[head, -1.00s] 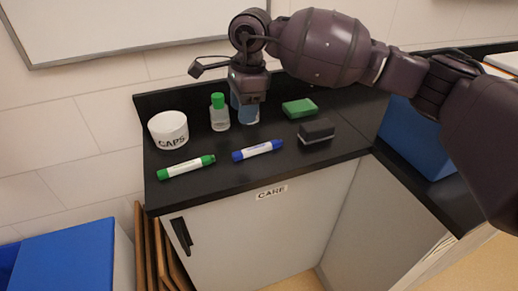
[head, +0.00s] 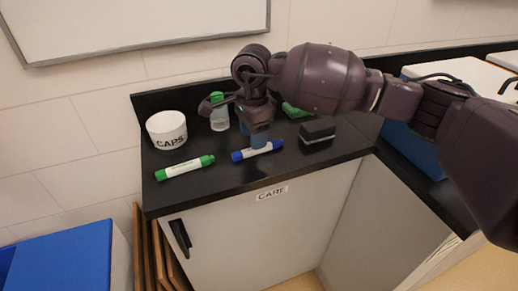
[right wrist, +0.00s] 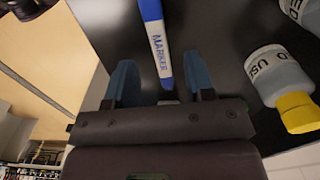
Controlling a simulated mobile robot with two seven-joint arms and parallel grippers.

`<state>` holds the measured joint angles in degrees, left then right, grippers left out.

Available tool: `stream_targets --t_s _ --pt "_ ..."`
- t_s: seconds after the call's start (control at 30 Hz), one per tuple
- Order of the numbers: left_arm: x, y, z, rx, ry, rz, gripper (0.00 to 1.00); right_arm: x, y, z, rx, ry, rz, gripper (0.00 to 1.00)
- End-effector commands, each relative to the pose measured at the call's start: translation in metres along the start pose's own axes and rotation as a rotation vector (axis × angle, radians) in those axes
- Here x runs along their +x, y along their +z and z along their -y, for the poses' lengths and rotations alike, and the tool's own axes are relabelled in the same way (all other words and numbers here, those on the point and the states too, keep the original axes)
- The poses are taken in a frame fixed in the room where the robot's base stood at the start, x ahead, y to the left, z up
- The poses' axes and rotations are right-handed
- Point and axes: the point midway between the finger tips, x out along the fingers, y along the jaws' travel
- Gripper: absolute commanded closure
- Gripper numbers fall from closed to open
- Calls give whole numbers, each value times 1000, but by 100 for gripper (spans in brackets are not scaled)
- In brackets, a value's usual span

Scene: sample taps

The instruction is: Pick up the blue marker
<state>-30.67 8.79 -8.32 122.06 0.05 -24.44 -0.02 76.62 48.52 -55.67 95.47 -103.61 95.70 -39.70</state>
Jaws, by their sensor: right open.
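The blue marker (head: 257,151) lies on the black counter in the head view, with a white label and blue ends. My right gripper (head: 258,137) is above it, fingers pointing down and partly hiding its middle. In the right wrist view the marker (right wrist: 159,40) shows between the two blue fingers of my right gripper (right wrist: 160,82), which are apart with a gap on both sides. The word MARKER reads on its label. My left gripper is in neither view.
A green marker (head: 185,168) lies to the left, with a white CAPS tub (head: 166,130) behind it. A bottle with a green cap (head: 219,117) stands behind. A black eraser (head: 317,131) lies to the right, and a green block (head: 295,110) is partly hidden.

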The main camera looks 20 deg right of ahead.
Motion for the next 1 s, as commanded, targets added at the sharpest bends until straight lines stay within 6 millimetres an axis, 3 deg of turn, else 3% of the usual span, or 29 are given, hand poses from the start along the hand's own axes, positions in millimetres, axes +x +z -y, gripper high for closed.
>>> stream_targets --t_s 0.2,0.5,0.8,1.0 --pt "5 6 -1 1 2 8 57 34 0 -1 0 6 1 51" --pt "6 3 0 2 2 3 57 36 0 -1 0 0 0 53" --pt "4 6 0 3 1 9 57 36 0 -1 0 0 0 99" --pt "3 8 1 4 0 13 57 36 0 -1 0 0 0 100"
